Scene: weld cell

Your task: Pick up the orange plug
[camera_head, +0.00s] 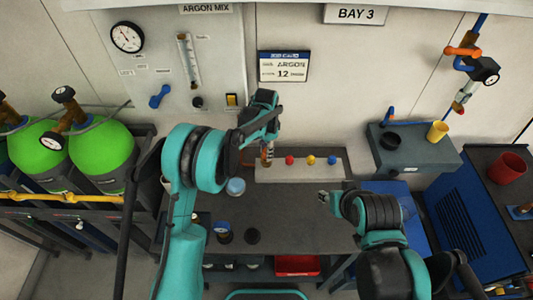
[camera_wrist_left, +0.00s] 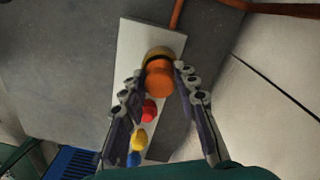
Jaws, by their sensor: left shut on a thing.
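The orange plug (camera_wrist_left: 160,79) is at one end of a pale block (camera_wrist_left: 130,58), over a brass-coloured ring, in the left wrist view. My left gripper (camera_wrist_left: 159,74) has its fingertips on both sides of the plug and is shut on it. In the head view my left gripper (camera_head: 266,148) points down at the block's left end, and the plug (camera_head: 267,155) is partly hidden there. I cannot tell whether the plug is clear of the block. My right gripper (camera_head: 327,198) is over the bench's right part, too small to read its fingers.
Red (camera_head: 289,160), yellow (camera_head: 311,160) and blue (camera_head: 332,160) plugs stand in a row on the block. A grey box (camera_head: 418,157) with a yellow cup (camera_head: 437,131) stands to the right. Green cylinders (camera_head: 100,155) stand at left. The bench (camera_head: 290,220) is partly clear in front.

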